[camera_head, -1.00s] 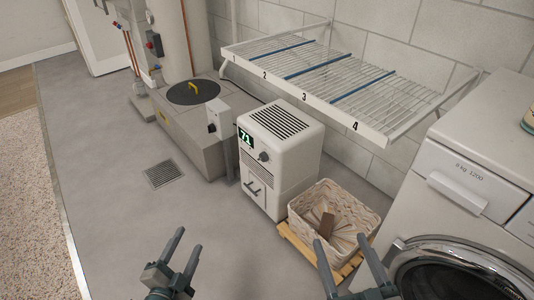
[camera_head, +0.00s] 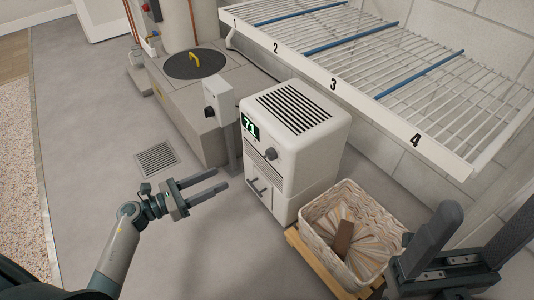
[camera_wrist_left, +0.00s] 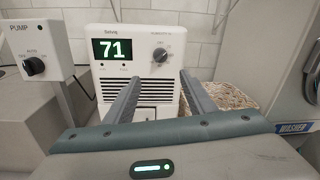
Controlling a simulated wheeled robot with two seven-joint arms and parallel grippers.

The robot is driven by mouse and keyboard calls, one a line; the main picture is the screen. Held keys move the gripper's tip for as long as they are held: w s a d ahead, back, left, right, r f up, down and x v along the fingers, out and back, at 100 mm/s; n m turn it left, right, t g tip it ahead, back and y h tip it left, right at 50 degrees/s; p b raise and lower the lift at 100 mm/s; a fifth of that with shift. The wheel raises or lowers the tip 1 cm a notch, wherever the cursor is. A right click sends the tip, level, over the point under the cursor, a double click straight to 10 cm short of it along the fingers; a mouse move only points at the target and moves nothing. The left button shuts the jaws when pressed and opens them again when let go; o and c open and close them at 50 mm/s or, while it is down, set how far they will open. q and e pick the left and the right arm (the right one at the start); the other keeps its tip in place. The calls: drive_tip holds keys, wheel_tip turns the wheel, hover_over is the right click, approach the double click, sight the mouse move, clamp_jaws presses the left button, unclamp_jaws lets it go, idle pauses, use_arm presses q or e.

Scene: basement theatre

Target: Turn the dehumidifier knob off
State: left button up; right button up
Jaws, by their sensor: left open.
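The white dehumidifier (camera_head: 318,135) stands in the middle of the head view, with a vented top and a green display reading 71. Its dark round knob (camera_head: 270,153) is on the front face, right of the display. In the left wrist view the knob (camera_wrist_left: 160,54) is below small lettering, with a pale mark on it. My left gripper (camera_head: 222,179) is open and empty, its fingers pointing towards the dehumidifier's front, apart from it. In the left wrist view, the fingers (camera_wrist_left: 158,85) extend below the knob. My right gripper (camera_head: 488,225) is open at the lower right.
A pump switch box (camera_head: 217,98) with its own knob (camera_wrist_left: 33,66) stands left of the dehumidifier. A wicker basket (camera_head: 320,232) sits on a wooden pallet (camera_head: 305,250) to the right. A wire rack (camera_head: 350,100) juts from the wall above. Floor around the drain (camera_head: 157,158) is clear.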

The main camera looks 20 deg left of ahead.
sight(265, 157)
use_arm(q)
drive_tip(key=shift+r, duration=0.1)
drive_tip(key=b+x, duration=0.2)
drive_tip(key=x, duration=1.5)
drive_tip(key=shift+w+d, duration=0.1)
drive_tip(key=shift+d, duration=0.1)
drive_tip(key=c, duration=1)
